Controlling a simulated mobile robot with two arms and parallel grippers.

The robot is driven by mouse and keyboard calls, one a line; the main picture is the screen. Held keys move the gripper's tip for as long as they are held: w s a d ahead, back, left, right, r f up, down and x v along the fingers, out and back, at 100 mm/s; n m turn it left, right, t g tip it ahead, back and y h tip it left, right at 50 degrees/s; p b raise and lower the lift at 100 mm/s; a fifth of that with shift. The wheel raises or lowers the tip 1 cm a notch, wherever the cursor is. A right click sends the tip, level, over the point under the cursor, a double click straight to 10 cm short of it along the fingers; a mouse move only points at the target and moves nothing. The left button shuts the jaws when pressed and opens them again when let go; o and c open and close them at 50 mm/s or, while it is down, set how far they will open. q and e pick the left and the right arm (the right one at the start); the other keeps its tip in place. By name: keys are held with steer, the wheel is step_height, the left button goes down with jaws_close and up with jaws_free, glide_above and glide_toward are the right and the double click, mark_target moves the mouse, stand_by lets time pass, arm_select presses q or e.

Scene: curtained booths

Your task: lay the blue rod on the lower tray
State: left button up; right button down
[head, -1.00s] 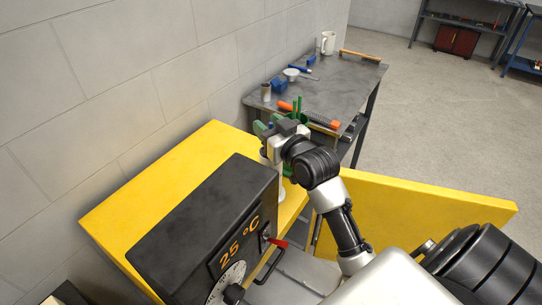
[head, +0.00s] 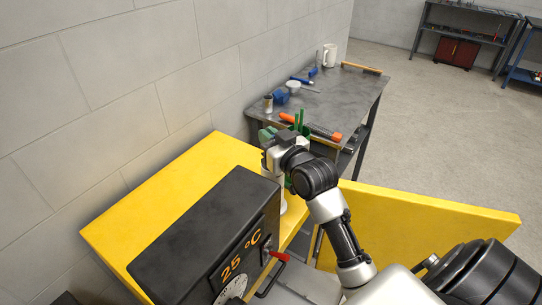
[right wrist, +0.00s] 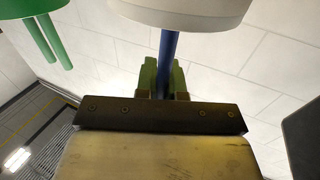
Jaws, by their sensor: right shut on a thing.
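My right gripper (head: 267,135) has green fingers and is above the yellow top, beyond the black box. In the right wrist view its fingers (right wrist: 164,76) are shut on the blue rod (right wrist: 168,50). The rod runs up the picture to a round white piece (right wrist: 180,12), which hides its far end. I cannot tell whether they touch. In the head view I cannot make out the rod. A white post (head: 284,200) is partly hidden under my right gripper. I cannot pick out the lower tray with certainty. My left gripper is out of view.
A black box marked 25 °C (head: 205,235) stands on the yellow surface (head: 165,185). Green rods (head: 299,120) stand just beyond my gripper, also in the right wrist view (right wrist: 45,40). A grey table (head: 330,105) behind holds tools and a mug. A yellow panel (head: 420,215) is at right.

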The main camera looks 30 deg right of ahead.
step_height(320, 180, up, 30)
steer(key=p, duration=1.3)
